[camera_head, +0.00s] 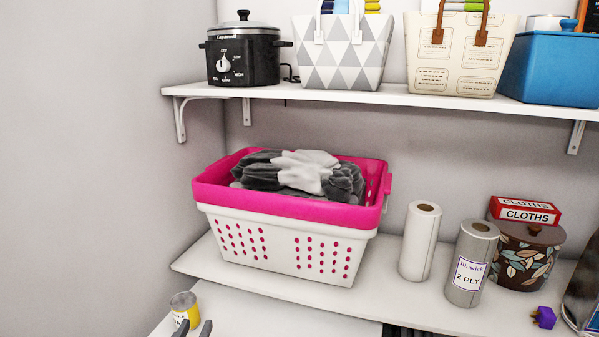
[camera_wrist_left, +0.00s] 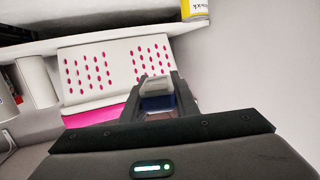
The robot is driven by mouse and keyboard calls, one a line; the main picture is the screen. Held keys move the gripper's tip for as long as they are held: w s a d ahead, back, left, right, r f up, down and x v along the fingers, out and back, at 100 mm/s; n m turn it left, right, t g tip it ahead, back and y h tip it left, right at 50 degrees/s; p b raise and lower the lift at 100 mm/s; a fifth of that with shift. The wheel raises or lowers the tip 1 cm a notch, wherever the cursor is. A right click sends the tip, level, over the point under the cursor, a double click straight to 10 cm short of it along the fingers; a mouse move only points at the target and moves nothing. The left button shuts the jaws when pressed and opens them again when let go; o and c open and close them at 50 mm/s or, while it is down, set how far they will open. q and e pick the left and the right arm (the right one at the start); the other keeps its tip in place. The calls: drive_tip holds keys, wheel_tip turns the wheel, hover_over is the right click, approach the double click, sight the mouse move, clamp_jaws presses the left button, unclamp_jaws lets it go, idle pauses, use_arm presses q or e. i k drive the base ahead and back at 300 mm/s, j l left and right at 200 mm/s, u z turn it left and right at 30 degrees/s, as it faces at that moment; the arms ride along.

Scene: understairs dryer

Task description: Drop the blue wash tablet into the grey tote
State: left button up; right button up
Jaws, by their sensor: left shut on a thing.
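My left gripper (camera_head: 194,330) shows only as two dark fingertips at the bottom left of the head view, just in front of a yellow-labelled can. In the left wrist view the left gripper (camera_wrist_left: 158,88) is shut on a small white and blue block, the blue wash tablet (camera_wrist_left: 157,102). The tablet does not show in the head view. The grey tote (camera_head: 342,65), white with grey triangles and white handles, stands upright on the upper shelf. Striped items show behind its handles; its inside is hidden. My right gripper is not in view.
The pink and white laundry basket (camera_head: 285,240) with grey cloths stands on the lower shelf, under the tote. A black slow cooker (camera_head: 243,55) is left of the tote, a cream bag (camera_head: 458,60) right. The upper shelf edge (camera_head: 380,95) overhangs the basket. The can (camera_head: 184,309) stands bottom left.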

sight(335, 66)
drive_tip(key=k+j+z, duration=0.1)
drive_tip(key=j+z, duration=0.25)
drive_tip(key=k+j+z, duration=0.1)
drive_tip(key=j+z, duration=0.25)
drive_tip(key=k+j+z, duration=0.15)
drive_tip(key=z, duration=0.2)
drive_tip(key=j, duration=0.15)
